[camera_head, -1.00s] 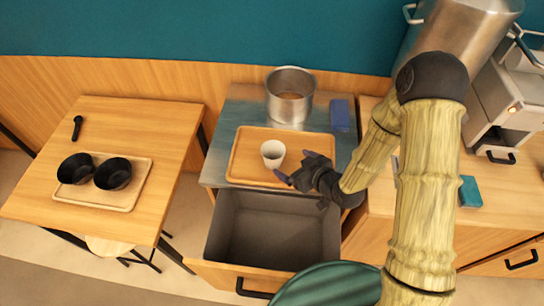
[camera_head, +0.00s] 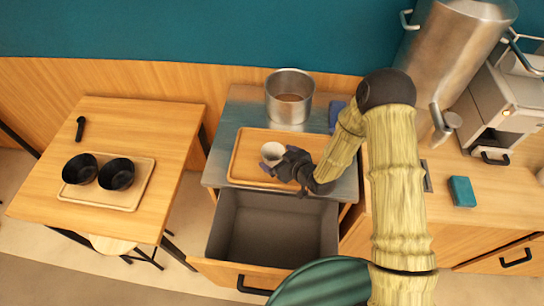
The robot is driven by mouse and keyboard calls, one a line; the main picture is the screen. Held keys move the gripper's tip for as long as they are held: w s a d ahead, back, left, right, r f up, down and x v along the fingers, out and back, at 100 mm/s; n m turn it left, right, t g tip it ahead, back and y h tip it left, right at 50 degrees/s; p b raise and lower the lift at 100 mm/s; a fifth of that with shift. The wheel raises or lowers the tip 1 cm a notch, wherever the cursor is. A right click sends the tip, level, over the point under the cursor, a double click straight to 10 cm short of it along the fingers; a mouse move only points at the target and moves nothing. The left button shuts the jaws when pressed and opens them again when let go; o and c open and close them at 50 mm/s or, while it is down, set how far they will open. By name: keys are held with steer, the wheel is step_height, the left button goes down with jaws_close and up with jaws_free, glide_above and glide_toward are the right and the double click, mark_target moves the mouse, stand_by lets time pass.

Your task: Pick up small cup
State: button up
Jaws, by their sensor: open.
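A small white cup (camera_head: 272,152) stands on a wooden tray (camera_head: 243,163) on the metal counter. My gripper (camera_head: 278,166) is dark and reaches in from the right. Its fingers are open at the cup's lower right side and hide part of it. I cannot tell whether they touch the cup. The cup appears upright.
A metal pot (camera_head: 289,95) stands behind the tray, with a blue block (camera_head: 337,112) to its right. An open, empty drawer (camera_head: 272,228) juts out below the counter. Two black bowls (camera_head: 116,174) sit on a tray on the left table.

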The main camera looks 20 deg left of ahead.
mark_target(267, 151)
steer(key=shift+p+x, duration=0.5)
steer(key=shift+x, duration=1.25)
steer(key=shift+s, duration=0.1)
steer(key=c, duration=1.1)
steer(key=shift+r, duration=0.1)
step_height(267, 151, up, 10)
steer(key=b, duration=0.2)
steer(key=shift+b, duration=0.35)
